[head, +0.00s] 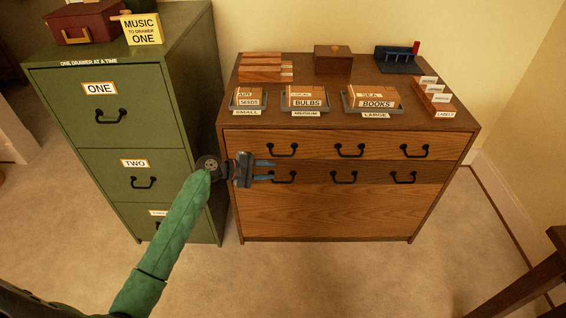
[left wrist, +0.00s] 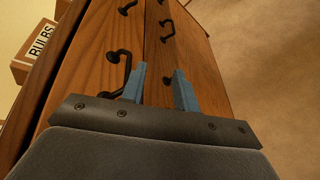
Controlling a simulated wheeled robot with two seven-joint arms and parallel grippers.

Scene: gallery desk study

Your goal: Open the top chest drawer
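The wooden chest (head: 320,212) stands against the wall. Its top drawer (head: 315,142) is the lighter upper band with three black handles and looks shut. My left gripper (head: 272,170) is in front of the chest's left side, its blue fingers pointing right, just below the top drawer's left handle (head: 282,150) and over the lower row's left handle (head: 284,177). In the left wrist view the fingers (left wrist: 160,88) are apart, with a top-row handle (left wrist: 118,68) beside the left finger. Neither finger visibly grips a handle. My right gripper is not in view.
A green filing cabinet (head: 112,130) stands close on the left. The chest top holds trays of boxes marked small (head: 247,101), medium (head: 304,103) and large (head: 373,103), a wooden box (head: 333,62) and a label rack (head: 440,104). The floor in front is clear.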

